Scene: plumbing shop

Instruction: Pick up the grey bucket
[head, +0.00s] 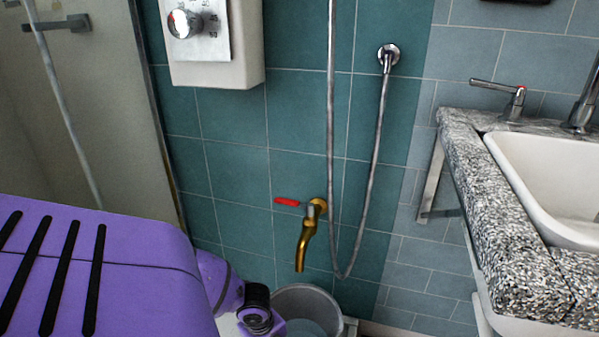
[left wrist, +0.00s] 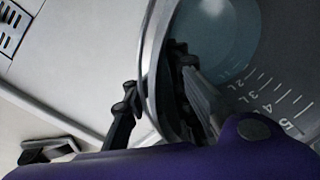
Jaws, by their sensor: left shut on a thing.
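The grey bucket (head: 308,296) stands low by the tiled wall, below the brass tap (head: 310,232); the lower frame edge cuts it off. In the left wrist view the bucket (left wrist: 255,75) shows its inside with litre marks. My left gripper (left wrist: 155,85) is shut on the bucket's rim, one black finger outside the wall and one inside. In the head view my purple left arm reaches down to the bucket's left side, and the fingertips are hidden. I cannot tell whether the bucket touches the floor. My right gripper is not in view.
A shower hose (head: 334,200) hangs in a loop just above and behind the bucket. A speckled counter (head: 500,235) with a white sink (head: 550,190) stands at the right. A glass panel (head: 85,110) is at the left. A drain grate (left wrist: 14,25) shows in the left wrist view.

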